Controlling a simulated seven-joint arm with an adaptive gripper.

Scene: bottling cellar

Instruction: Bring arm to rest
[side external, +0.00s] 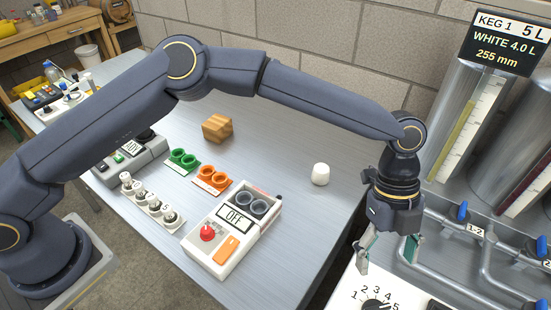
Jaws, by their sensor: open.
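My gripper (388,255) hangs from my arm at the right of the side external view, pointing down. Its two fingers are apart, with nothing seen between them. It is in front of the pipework and above a white panel (350,291) with a numbered dial. My arm reaches across the metal table from the left, bent high at the elbow.
On the table (290,135) are a wooden block (217,128), a white rounded piece (320,174), green holders (182,160), orange holders (211,179) and a control box (228,232) reading OFF. Pipes with blue valves (461,212) and a keg gauge (468,125) stand right.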

